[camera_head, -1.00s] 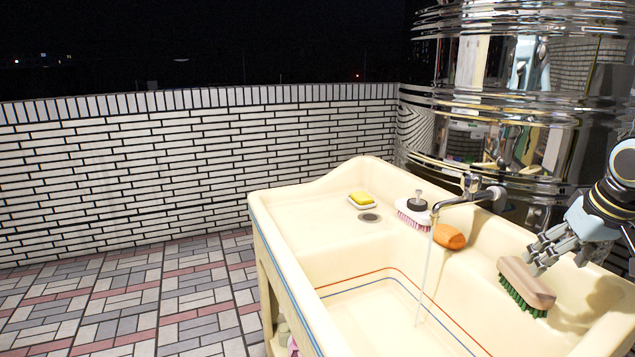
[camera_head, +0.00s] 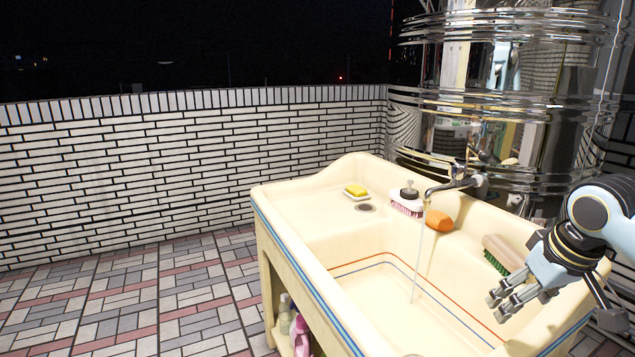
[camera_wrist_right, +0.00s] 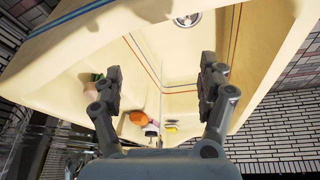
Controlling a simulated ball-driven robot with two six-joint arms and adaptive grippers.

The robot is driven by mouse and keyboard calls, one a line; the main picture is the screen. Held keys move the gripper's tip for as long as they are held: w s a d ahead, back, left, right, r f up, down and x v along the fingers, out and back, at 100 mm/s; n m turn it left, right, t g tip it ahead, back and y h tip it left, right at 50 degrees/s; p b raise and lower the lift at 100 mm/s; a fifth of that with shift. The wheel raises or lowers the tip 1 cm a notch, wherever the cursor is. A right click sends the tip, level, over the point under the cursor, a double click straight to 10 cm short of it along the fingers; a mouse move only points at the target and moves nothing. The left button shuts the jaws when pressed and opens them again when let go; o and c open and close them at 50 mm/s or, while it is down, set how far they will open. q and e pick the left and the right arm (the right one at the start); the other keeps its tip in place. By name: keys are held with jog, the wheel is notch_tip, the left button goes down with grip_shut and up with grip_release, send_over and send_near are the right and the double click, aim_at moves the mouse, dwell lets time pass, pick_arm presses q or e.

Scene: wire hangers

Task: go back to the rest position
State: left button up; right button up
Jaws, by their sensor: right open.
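My right gripper (camera_head: 503,303) is in the head view at the right, above the right side of the cream sink (camera_head: 300,190). It is open and empty. In the right wrist view its two fingers (camera_wrist_right: 160,82) stand wide apart with nothing between them, and the sink fills much of the picture behind them. A brush with a wooden back and green bristles (camera_head: 503,253) lies on the sink's back ledge, behind the gripper and apart from it; the gripper's wrist is close to its right end. My left gripper is in neither view.
Water runs from the tap (camera_head: 455,182) into the basin. A shiny metal tank (camera_head: 480,120) stands behind. Bottles (camera_head: 299,335) sit under the sink. The tiled floor at left is clear.

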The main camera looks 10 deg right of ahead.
jog(key=s+a+f, duration=0.1)
jog(key=s+a, duration=0.6)
jog(key=s, duration=0.4)
jog(key=s+a+f, duration=0.1)
jog(key=s+a, duration=0.5)
jog(key=s, duration=0.6)
notch_tip(320, 180, down, 28)
jog(key=s+d+g+b, duration=0.2)
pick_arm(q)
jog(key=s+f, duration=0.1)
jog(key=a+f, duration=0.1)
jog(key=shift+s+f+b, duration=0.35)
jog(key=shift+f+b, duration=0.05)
pick_arm(e)
jog(key=s+d+f+g, duration=0.1)
jog(key=s+f, duration=1.5)
jog(key=s, duration=0.1)
jog(key=shift+s+d+f, duration=0.15)
jog(key=shift+s+f, duration=0.15)
jog(key=shift+s, duration=0.1)
